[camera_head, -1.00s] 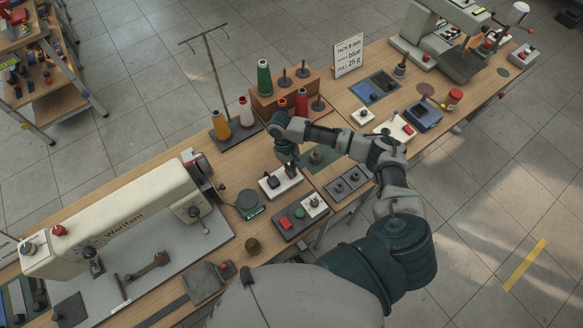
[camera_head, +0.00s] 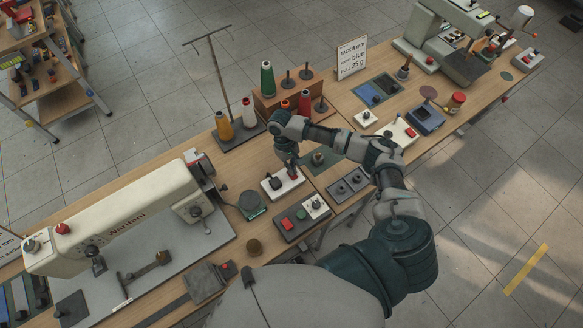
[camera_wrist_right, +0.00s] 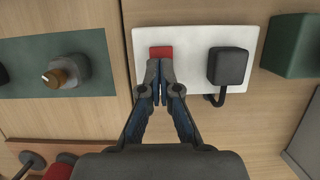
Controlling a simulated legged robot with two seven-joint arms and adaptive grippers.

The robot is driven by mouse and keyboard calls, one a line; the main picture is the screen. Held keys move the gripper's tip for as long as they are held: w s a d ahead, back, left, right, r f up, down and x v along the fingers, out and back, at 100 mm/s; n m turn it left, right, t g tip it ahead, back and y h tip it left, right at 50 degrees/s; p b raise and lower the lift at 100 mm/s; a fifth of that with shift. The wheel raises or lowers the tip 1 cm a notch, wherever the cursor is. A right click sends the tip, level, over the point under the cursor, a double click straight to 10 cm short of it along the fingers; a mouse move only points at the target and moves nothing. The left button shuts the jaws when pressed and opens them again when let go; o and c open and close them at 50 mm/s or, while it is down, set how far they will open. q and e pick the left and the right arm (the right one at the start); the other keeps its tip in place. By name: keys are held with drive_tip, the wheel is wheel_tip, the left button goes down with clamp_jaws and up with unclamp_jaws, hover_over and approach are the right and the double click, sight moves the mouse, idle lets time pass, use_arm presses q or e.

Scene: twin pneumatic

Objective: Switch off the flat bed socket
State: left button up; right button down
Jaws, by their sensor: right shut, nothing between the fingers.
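The flat bed socket is a white plate (camera_head: 271,191) on the wooden bench, right of the flat bed sewing machine (camera_head: 125,220). In the right wrist view the plate (camera_wrist_right: 194,78) carries a red rocker switch (camera_wrist_right: 161,51) at left and a black plug (camera_wrist_right: 228,66) with a cord at right. My right gripper (camera_wrist_right: 159,68) is shut and empty, pointing at the plate. Its fingertips overlap the lower edge of the red switch in that view; I cannot tell whether they touch it. In the head view my right gripper (camera_head: 293,172) hangs over the plate. My left gripper is not in view.
A grey box (camera_head: 301,217) with red and green buttons lies in front of the plate. A dark round-topped scale (camera_head: 250,203) stands to its left. Thread cones (camera_head: 267,79) stand behind. Another white plate with a red switch (camera_head: 410,132) lies farther right.

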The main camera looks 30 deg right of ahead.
wheel_tip(320, 180, up, 4)
drive_tip(key=p, duration=0.5)
drive_tip(key=shift+w+d+r, duration=0.1)
drive_tip(key=shift+r, duration=0.1)
wheel_tip(320, 180, up, 9)
drive_tip(key=shift+r, duration=0.15)
drive_tip(key=shift+w+a, duration=0.1)
drive_tip(key=shift+a, duration=0.1)
